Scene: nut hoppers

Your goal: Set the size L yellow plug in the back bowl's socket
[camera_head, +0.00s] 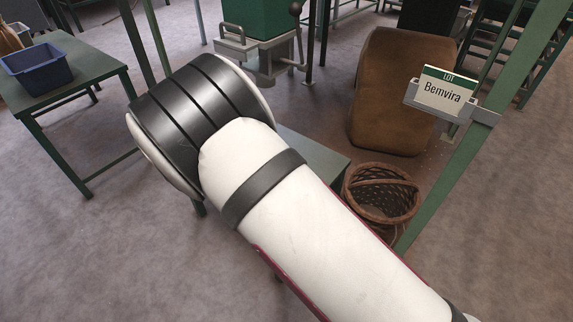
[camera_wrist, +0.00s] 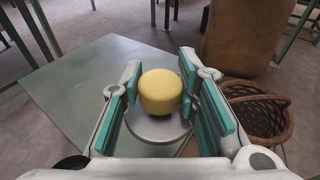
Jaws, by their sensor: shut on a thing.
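A yellow plug (camera_wrist: 160,92), rounded with a flat top, is between the two teal-padded fingers of my gripper (camera_wrist: 160,80) in the wrist view. My gripper is shut on it. A round grey metal disc or dish (camera_wrist: 157,129) shows just below the plug; I cannot tell whether they touch. No size mark shows on the plug. I cannot make out a bowl with a socket in either view. In the head view my arm covers the gripper and the plug.
A green-grey table (camera_wrist: 85,85) lies under my gripper; its corner also shows in the head view (camera_head: 318,160). A wicker basket (camera_head: 382,193) stands to its right, before a brown sack (camera_head: 393,95). A green post carries a "Bemvira" sign (camera_head: 445,92). A blue bin (camera_head: 38,68) sits on the left table.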

